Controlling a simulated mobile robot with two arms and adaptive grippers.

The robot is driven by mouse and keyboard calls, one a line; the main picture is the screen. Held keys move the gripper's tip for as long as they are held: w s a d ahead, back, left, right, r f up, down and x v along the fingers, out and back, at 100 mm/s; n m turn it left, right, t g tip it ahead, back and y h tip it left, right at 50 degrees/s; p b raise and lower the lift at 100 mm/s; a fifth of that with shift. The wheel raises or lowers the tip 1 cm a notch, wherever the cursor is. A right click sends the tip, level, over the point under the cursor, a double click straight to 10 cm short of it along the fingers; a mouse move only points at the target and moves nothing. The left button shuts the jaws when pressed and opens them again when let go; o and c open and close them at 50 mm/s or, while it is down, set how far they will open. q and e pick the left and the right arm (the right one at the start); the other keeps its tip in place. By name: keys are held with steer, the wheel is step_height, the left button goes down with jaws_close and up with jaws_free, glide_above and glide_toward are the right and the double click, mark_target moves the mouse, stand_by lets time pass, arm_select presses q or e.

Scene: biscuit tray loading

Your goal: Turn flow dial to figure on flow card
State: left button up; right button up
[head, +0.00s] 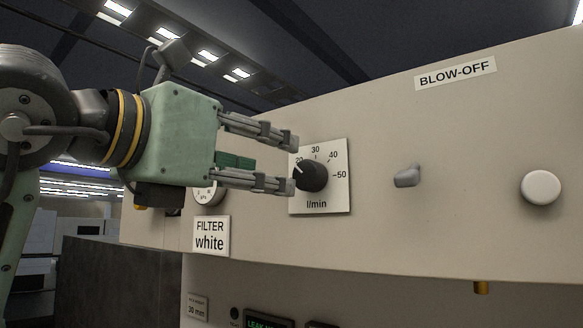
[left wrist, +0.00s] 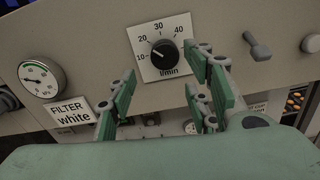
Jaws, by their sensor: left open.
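The flow dial (head: 311,176) is a black round knob on a white square plate marked in l/min, on the beige panel. Its white pointer leans to the upper left, near the 20 mark. The dial also shows in the left wrist view (left wrist: 165,53), with its pointer between the 10 and 20 marks. My left gripper (head: 293,164) is open and empty, its fingers reaching toward the dial from the left. In the left wrist view the knob appears beyond the spread fingers, and I cannot tell whether they touch it. I cannot identify a flow card. My right gripper is not in view.
A grey lever (head: 407,176) and a white round button (head: 541,187) are right of the dial, below a BLOW-OFF label (head: 455,73). A gauge (left wrist: 41,78) and a "FILTER white" card (head: 211,235) are to the left.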

mark_target(301, 174)
arm_select(q)
steer(key=p+x, duration=0.2)
steer(key=x, duration=0.4)
steer(key=shift+p, duration=0.4)
steer(key=shift+w+d, duration=0.25)
steer(key=shift+d, duration=0.05)
steer(key=shift+w+d, duration=0.1)
steer(key=shift+w, duration=0.05)
steer(key=shift+f, duration=0.1)
steer(key=c, duration=0.9)
steer(key=shift+c, duration=0.8)
